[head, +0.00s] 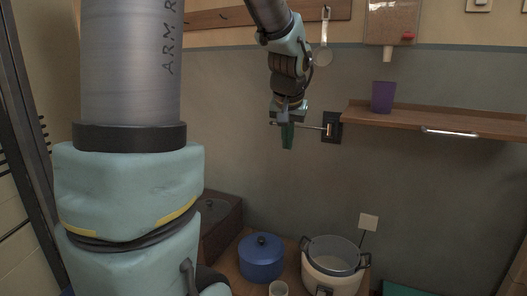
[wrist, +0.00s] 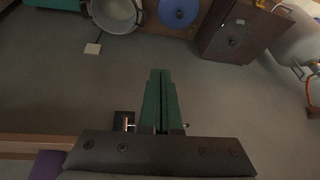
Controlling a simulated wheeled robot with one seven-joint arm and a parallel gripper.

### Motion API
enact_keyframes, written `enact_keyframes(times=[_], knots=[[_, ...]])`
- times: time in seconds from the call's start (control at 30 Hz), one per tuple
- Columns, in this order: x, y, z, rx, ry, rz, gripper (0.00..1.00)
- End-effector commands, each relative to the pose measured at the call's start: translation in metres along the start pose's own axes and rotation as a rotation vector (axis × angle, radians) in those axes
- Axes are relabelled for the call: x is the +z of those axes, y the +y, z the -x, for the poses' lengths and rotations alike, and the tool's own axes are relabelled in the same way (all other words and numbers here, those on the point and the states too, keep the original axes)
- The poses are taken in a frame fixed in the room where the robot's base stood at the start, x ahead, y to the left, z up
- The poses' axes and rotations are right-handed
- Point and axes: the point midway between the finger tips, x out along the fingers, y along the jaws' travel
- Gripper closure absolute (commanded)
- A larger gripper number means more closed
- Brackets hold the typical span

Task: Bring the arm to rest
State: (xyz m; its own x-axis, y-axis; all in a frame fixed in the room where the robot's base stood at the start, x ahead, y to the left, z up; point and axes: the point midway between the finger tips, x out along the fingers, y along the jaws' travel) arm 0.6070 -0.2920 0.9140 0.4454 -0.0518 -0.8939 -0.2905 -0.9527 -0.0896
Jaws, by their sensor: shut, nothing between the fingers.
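My gripper (head: 288,135) hangs in the air in front of the wall in the head view, its green fingers pointing down. In the wrist view my gripper (wrist: 161,75) shows its two green fingers pressed together with nothing between them. It is to the left of the wooden shelf and well above the counter, apart from the pots. Part of my arm stands large at the left of the head view.
A blue lidded pot (head: 261,262), a rice cooker (head: 335,266) and a brown box (head: 222,226) stand below. A purple cup (head: 383,97) stands on the wooden shelf (head: 440,121). A black wall fitting (head: 332,128) is just right of my gripper. A ladle (head: 323,52) hangs above.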

Motion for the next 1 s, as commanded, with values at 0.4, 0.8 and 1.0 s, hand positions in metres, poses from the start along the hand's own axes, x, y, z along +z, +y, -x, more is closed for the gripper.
enact_keyframes(times=[0.4,0.8,1.0], knots=[[0.204,-0.067,-0.05,0.025,-0.3,0.198,1.0],[0.188,-0.075,0.023,0.032,-0.326,0.216,1.0],[0.164,-0.08,0.071,0.032,-0.325,0.216,1.0]])
